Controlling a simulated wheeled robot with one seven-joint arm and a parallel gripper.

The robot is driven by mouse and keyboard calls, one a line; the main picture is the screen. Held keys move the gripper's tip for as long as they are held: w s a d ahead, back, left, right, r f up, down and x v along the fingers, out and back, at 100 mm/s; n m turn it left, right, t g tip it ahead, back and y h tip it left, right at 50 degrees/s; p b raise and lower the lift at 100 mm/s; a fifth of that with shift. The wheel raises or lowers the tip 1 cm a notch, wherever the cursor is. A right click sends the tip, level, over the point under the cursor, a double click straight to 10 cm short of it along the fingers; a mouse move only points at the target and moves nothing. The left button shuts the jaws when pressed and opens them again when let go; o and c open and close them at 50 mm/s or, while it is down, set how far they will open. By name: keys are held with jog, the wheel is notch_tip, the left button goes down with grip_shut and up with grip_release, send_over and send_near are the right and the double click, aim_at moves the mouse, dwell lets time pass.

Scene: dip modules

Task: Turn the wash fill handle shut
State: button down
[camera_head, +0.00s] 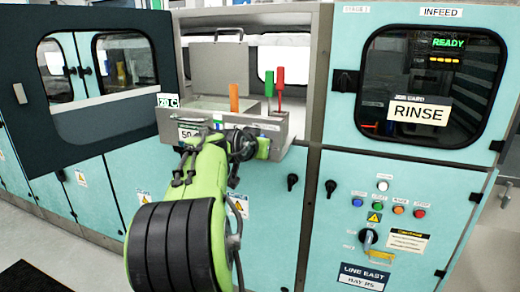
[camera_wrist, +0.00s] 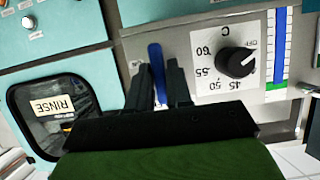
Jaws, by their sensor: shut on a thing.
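A blue lever handle (camera_wrist: 156,62) stands out from the grey front panel (camera_wrist: 185,38) in the wrist view. My gripper (camera_wrist: 157,72) has one black finger on each side of it and is shut on it. The handle's lower part is hidden between the fingers and behind the gripper body. I read no label naming the handle. In the head view my green arm reaches to the front of the steel wash tank (camera_head: 285,128), and the handle is hidden behind the wrist.
Beside the handle is a black temperature knob (camera_wrist: 235,62) on a white dial, then a blue and green level strip (camera_wrist: 278,50). Orange, green (camera_head: 269,84) and red tools (camera_head: 279,76) stand in the tank. Right are the RINSE window (camera_head: 419,112) and coloured buttons (camera_head: 398,209).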

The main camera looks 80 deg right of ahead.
jog(key=shift+f, duration=0.1)
jog(key=c, duration=1.1)
grip_release()
jog(key=p+v, duration=0.2)
jog(key=v, duration=1.3)
jog(key=shift+a+r, duration=0.3)
